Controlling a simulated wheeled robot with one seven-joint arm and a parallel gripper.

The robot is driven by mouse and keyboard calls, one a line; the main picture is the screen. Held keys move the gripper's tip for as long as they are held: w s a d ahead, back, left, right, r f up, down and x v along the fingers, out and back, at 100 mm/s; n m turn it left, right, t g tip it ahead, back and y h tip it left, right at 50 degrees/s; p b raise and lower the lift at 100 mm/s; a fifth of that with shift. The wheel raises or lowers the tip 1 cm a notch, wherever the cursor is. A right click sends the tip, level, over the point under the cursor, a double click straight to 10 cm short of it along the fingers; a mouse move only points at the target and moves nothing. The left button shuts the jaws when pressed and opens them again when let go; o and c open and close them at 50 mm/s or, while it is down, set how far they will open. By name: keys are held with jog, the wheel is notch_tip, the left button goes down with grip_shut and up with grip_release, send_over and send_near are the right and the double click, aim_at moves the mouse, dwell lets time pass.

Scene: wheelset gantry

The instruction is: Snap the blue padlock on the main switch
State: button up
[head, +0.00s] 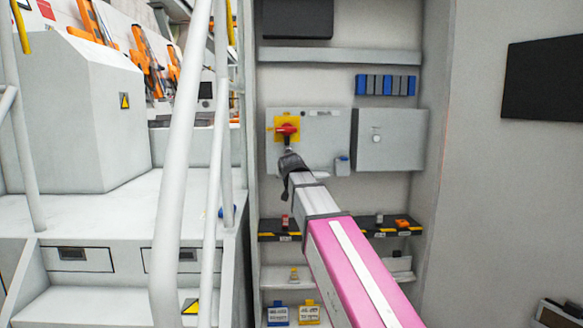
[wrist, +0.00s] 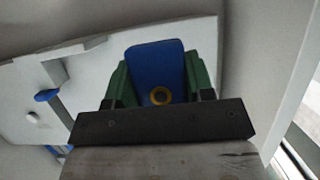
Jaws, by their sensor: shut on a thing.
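The main switch has a red handle (head: 287,130) on a yellow plate (head: 280,124), fixed to a pale grey panel (head: 320,128) on the back wall. In the wrist view my gripper (wrist: 158,75) has its green fingers shut on the blue padlock (wrist: 153,62), which has a yellow ring on its near end. In the head view my gripper (head: 289,163) is just below the red handle. It hides the padlock there. The padlock's shackle is hidden in the wrist view, so I cannot tell whether it touches the switch.
A grey box (head: 390,139) is mounted to the right. A black-and-yellow edged shelf (head: 385,226) with small items lies below. White stair railings (head: 180,160) stand at the left.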

jog(key=shift+w, duration=0.1)
dwell(0.3)
jog(key=shift+w, duration=2.85)
jog(key=shift+w, duration=1.85)
jog(key=o, duration=1)
jog(key=shift+o, duration=0.2)
jog(key=shift+s+r, duration=0.1)
jog(key=v, duration=1)
jog(key=shift+s+r, duration=0.15)
jog(key=shift+s, duration=0.15)
